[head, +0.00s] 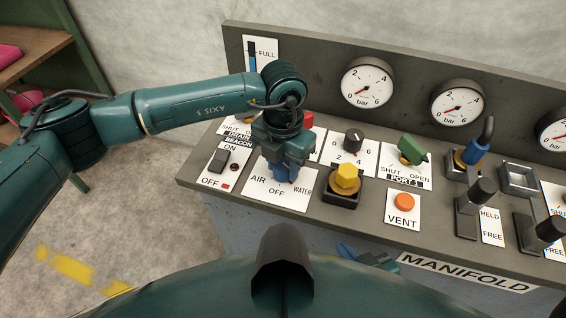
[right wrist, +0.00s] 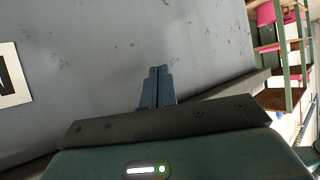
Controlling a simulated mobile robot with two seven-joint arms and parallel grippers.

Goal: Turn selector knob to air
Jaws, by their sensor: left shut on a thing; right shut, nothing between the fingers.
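The selector plate (head: 262,194) on the panel is white and marked AIR, OFF and WATER. My left gripper (head: 284,177) comes down over it from above and is shut on the selector knob. The fingers and wrist hide nearly all of the knob, so I cannot tell which mark it points to. My right gripper (head: 368,256) is low in front of the panel, below its front edge. In the right wrist view its fingers (right wrist: 157,86) are shut together with nothing between them, before a plain grey surface.
A beacon switch (head: 219,160) is left of the selector. A yellow hex knob (head: 347,178), a black dial knob (head: 354,140), an orange VENT button (head: 404,202) and a green port lever (head: 412,149) are to its right. Pressure gauges (head: 368,82) line the back.

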